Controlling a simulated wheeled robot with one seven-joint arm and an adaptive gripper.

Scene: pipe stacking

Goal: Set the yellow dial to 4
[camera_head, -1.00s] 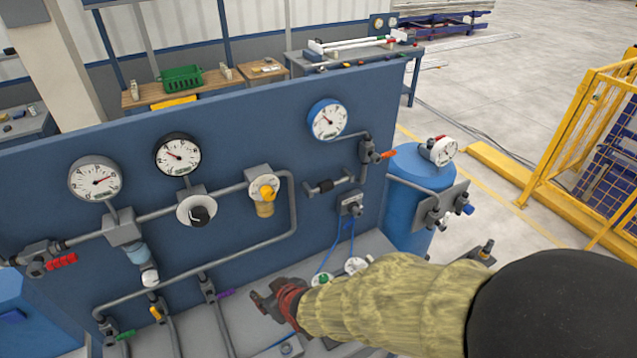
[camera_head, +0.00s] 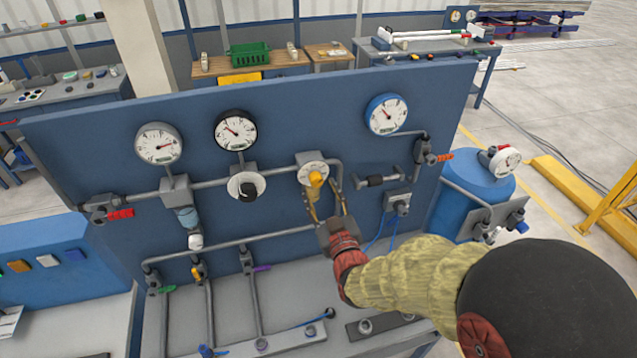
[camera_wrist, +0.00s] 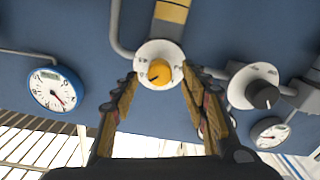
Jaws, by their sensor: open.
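The yellow dial (camera_head: 316,179) sits on a round white scale plate on the blue panel, on the pipe right of the black dial. In the wrist view the yellow dial (camera_wrist: 159,71) lies ahead of my fingers, near the middle between them. The scale marks around it are too small to read for certain. My gripper (camera_head: 327,200) is just below and in front of the dial in the head view. In the wrist view my gripper (camera_wrist: 157,85) has its fingers spread wide with nothing between them. I cannot tell whether a finger touches the scale plate.
A black dial (camera_head: 247,187) is to the left. Pressure gauges stand above, including a blue-rimmed gauge (camera_head: 387,115). A bent grey pipe runs close to the yellow dial's right. An orange-handled valve (camera_head: 436,157) is farther right. The bench (camera_head: 290,295) below holds several fittings.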

